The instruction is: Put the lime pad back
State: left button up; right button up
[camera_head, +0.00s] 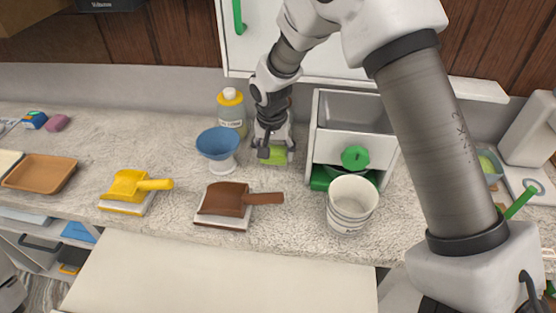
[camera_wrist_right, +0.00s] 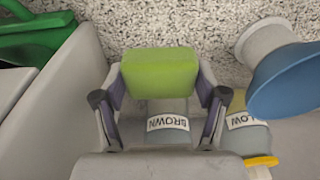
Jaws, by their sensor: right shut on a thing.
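The lime pad (camera_head: 273,156) is a small yellow-green block at the back middle of the counter. My right gripper (camera_head: 274,150) is shut on it from above. In the right wrist view the pad (camera_wrist_right: 160,74) sits between the two fingers of my right gripper (camera_wrist_right: 160,100). The pad is low over the counter; I cannot tell whether it touches. My left gripper is not in view.
A blue bowl on a white foot (camera_head: 218,147) stands close left of the gripper. A grey drawer unit (camera_head: 350,148) with a green knob stands right. A white tub (camera_head: 351,203) and brown scoop (camera_head: 226,199) are in front.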

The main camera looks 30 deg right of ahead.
aim_at(275, 173)
jog(key=f, duration=0.3)
jog(key=d+f+p, duration=0.1)
jog(key=f, duration=0.1)
jog(key=shift+w+f, duration=0.3)
jog(key=shift+f, duration=0.05)
jog(key=shift+s+a+r, duration=0.15)
jog(key=shift+a, duration=0.2)
jog(key=shift+f+b, duration=0.2)
jog(key=shift+b, duration=0.1)
jog(key=o, duration=1.3)
